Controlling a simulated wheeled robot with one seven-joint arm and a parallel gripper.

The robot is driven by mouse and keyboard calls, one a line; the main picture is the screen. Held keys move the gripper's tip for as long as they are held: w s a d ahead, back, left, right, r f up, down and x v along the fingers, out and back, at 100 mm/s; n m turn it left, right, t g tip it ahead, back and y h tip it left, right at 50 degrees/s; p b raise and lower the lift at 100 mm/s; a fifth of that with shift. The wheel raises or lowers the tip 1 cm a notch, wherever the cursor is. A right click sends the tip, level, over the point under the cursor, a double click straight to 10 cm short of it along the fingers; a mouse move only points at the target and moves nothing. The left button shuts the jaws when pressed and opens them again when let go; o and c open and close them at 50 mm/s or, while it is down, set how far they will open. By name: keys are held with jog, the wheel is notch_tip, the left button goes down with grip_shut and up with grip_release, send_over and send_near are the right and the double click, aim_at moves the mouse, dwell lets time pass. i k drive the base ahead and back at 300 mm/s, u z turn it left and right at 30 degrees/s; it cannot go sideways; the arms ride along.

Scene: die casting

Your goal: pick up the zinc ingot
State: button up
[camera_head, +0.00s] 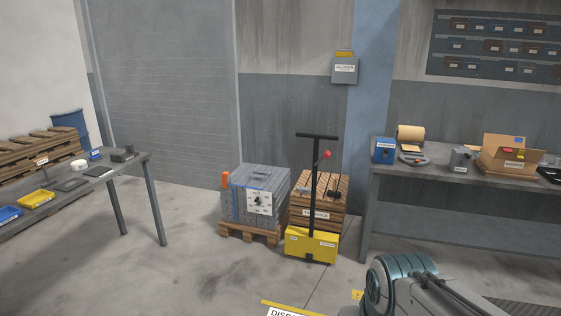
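A stack of grey metal ingots (240,207) sits on a wooden pallet (233,230) on the floor near the middle of the view. They look like the zinc ingots, but I cannot read any label that confirms it. A white sign with a dark symbol is on the stack's front, and an orange object stands at its upper left corner. Single ingots are hard to tell apart at this distance. Part of my arm shows at the bottom right, well apart from the stack. My gripper is not in view.
A yellow pallet truck (311,246) with an upright handle stands right of the stack, before a wooden crate (333,210). A grey table (138,164) with trays is at left. A workbench (440,179) with boxes is at right. Open floor lies in front.

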aim_at(300, 189)
jog(key=i, duration=1.7)
jog(key=u, duration=0.45)
jog(key=k, duration=1.25)
jog(key=u, duration=0.85)
jog(key=i, duration=2.7)
jog(key=z, duration=1.05)
jog(key=i, duration=0.8)
jog(key=z, duration=1.3)
jog(key=i, duration=0.4)
jog(key=z, duration=0.3)
